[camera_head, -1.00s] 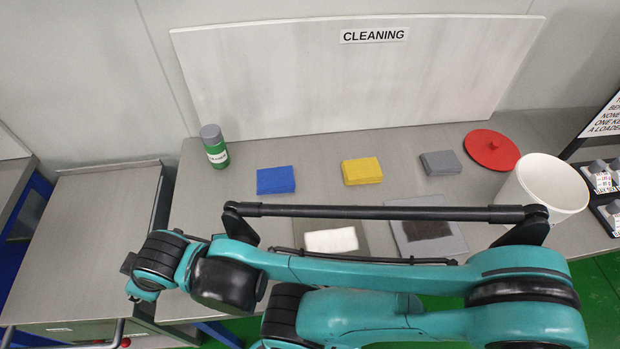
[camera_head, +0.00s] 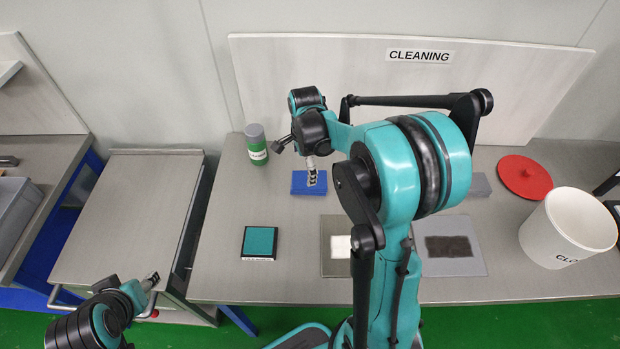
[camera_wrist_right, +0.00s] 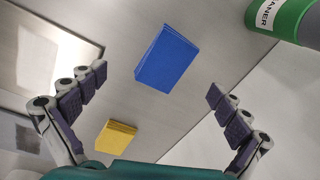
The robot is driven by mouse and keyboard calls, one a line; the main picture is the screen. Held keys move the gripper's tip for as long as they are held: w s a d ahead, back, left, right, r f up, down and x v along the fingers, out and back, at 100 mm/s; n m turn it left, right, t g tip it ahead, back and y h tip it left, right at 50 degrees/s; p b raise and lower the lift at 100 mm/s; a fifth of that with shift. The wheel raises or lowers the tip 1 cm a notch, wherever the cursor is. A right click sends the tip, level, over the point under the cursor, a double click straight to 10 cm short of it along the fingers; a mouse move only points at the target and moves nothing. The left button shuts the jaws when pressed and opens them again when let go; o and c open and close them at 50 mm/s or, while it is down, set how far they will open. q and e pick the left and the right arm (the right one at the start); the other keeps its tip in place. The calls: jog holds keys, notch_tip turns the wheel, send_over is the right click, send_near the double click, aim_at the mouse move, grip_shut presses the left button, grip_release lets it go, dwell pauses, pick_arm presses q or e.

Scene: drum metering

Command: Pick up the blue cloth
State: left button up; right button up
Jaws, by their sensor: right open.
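The blue cloth (camera_head: 299,187) lies as a folded block on the grey bench, and it also shows whole between my fingers in the right wrist view (camera_wrist_right: 167,58). My right gripper (camera_head: 312,171) hangs over the cloth in the head view and partly covers it. In the right wrist view my right gripper (camera_wrist_right: 157,82) has its two fingers wide apart with nothing between them, and the cloth lies beyond the fingertips, apart from them. My left gripper (camera_head: 150,282) is at the lower left, near the side cart; its fingers are too small to read.
A green bottle (camera_head: 256,145) stands left of the blue cloth. A yellow cloth (camera_wrist_right: 116,137) lies nearby, hidden in the head view. A grey cloth (camera_head: 480,185), red lid (camera_head: 525,177) and white bin (camera_head: 568,228) are at the right. A teal pad (camera_head: 260,242) lies in front.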

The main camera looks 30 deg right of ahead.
aim_at(298, 184)
jog(key=d+f+m, duration=0.1)
jog(key=w+d+f+m, duration=0.1)
jog(key=f+m+g, duration=0.1)
jog(key=shift+w+d+f+m+p, duration=0.3)
jog(key=shift+w+d+f+m, duration=0.1)
notch_tip(298, 184, down, 3)
jog(key=shift+w+r+b, duration=0.1)
jog(key=shift+b, duration=0.3)
jog(key=f, duration=0.1)
jog(key=f+b, duration=0.1)
jog(key=f, duration=0.3)
jog(key=shift+w+d+f, duration=0.1)
jog(key=shift+w+f, duration=0.1)
jog(key=shift+w, duration=0.2)
jog(key=shift+r, duration=0.1)
jog(key=shift+c, duration=0.3)
jog(key=c, duration=1.2)
